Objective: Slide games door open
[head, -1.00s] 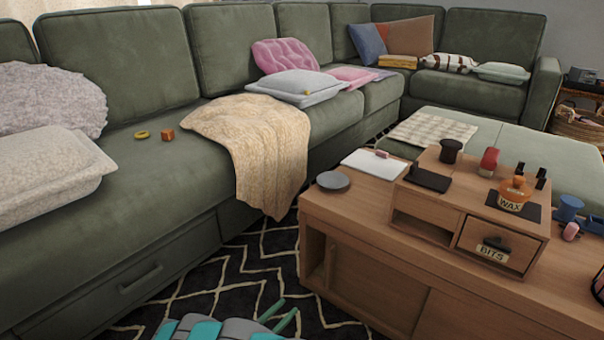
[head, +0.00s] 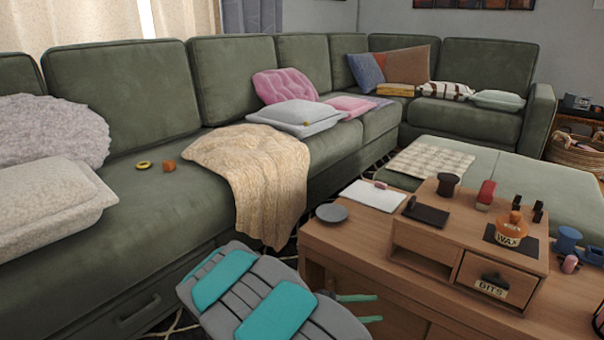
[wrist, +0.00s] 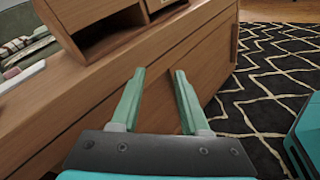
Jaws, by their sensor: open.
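The wooden coffee table (head: 318,238) stands at the right in the head view, with a sliding-door front below its top. The front panel (head: 402,312) is partly hidden by my arm and gripper. In the wrist view the plain wooden front (wrist: 207,62) fills the area beyond my fingers; no games label is readable. My gripper (head: 379,308) is open and empty, its green fingers pointing at the table front. In the wrist view its fingertips (wrist: 158,74) are apart with wood behind them. I cannot tell whether they touch it.
A small organizer (head: 425,232) with a BITS drawer (head: 480,270) and a WAX jar (head: 512,225) sits on the tabletop. A grey disc (head: 331,213) lies near its left corner. The green sofa (head: 130,215) borders the left; patterned rug (wrist: 262,85) lies clear beside the table.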

